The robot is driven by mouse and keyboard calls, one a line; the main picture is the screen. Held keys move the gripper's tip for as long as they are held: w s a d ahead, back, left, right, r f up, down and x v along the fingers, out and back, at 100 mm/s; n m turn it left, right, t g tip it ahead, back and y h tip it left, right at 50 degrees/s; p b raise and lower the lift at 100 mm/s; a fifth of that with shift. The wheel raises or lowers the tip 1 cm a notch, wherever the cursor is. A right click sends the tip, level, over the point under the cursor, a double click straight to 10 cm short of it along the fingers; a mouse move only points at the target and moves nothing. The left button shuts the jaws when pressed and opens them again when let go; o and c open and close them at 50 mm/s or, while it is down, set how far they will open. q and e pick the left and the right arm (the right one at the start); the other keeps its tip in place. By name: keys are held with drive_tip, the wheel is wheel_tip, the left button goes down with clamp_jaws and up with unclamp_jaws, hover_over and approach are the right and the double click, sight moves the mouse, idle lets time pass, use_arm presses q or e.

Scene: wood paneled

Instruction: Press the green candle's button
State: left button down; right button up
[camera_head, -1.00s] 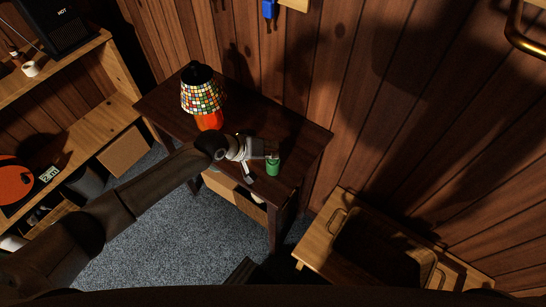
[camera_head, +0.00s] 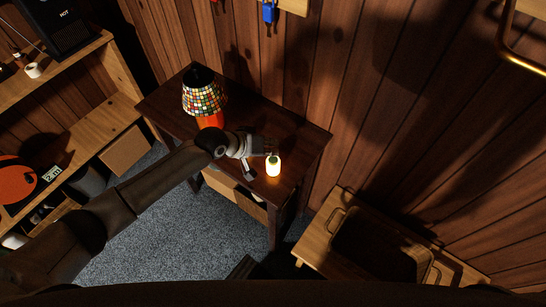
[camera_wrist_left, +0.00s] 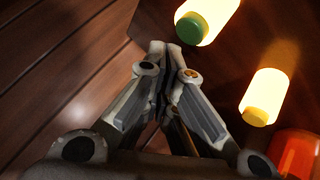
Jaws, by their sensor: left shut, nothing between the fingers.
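The green candle (camera_head: 272,167) stands on the dark wooden side table (camera_head: 300,135) near its front right part and glows pale yellow. In the left wrist view it appears to be the glowing candle with a green end (camera_wrist_left: 192,28). My left gripper (camera_head: 268,147) is shut and empty, just behind the candle in the head view. In the wrist view its fingertips (camera_wrist_left: 172,50) are close beside the green end; whether they touch it is unclear. A second glowing candle with a yellow end (camera_wrist_left: 255,115) shows in the wrist view. My right gripper is not in view.
A lamp with a mosaic shade (camera_head: 204,98) and orange base stands on the table left of my gripper. A wood-paneled wall (camera_head: 370,110) rises behind. A wooden stand with a dark tray (camera_head: 335,240) is at the lower right. Shelves (camera_head: 90,125) stand at left.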

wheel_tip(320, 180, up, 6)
drive_tip(key=p, duration=0.5)
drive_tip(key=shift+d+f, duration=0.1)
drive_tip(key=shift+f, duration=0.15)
